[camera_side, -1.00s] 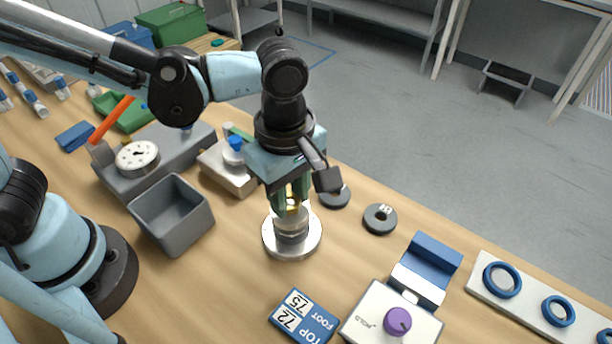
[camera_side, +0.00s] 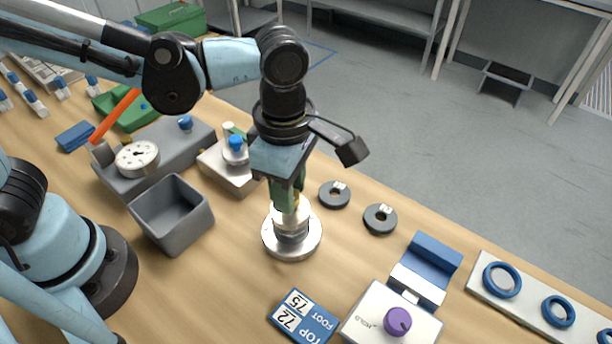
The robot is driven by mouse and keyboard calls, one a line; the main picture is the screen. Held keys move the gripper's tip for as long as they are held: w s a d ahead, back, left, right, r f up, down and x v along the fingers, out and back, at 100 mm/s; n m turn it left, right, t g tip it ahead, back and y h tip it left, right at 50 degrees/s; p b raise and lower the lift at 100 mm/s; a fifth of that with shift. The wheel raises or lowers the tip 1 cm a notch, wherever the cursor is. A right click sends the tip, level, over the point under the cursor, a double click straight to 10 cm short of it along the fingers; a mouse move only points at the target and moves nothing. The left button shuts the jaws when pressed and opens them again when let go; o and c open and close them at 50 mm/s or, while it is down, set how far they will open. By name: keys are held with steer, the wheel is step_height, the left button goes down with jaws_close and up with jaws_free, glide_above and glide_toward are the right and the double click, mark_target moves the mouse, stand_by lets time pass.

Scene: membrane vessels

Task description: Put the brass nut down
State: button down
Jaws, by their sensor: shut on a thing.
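My gripper (camera_side: 287,198) points straight down with its green fingers shut on the brass nut (camera_side: 295,202). Only a sliver of the nut shows between and beside the fingers. The nut is at the top of a silver cylindrical vessel (camera_side: 292,240) with a wide round base, standing on the wooden bench. The fingers hide most of the nut, so I cannot tell how far it is seated on the vessel.
An empty grey bin (camera_side: 172,215) stands left of the vessel. Two dark rings (camera_side: 380,218) lie to the right. A blue label block (camera_side: 303,317) and a purple-knobbed holder (camera_side: 397,321) are in front. Bare bench lies between the vessel and the label block.

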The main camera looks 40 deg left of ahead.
steer(key=shift+r, duration=0.95)
steer(key=shift+s+r, duration=0.1)
steer(key=shift+s, duration=0.2)
steer(key=s+a, duration=0.2)
steer(key=s, duration=1.4)
glide_above(236, 236)
step_height(236, 236, down, 8)
steer(key=shift+r, duration=0.2)
steer(key=shift+f, duration=2)
steer(key=shift+f, duration=0.15)
steer(key=c, duration=0.8)
jaws_free()
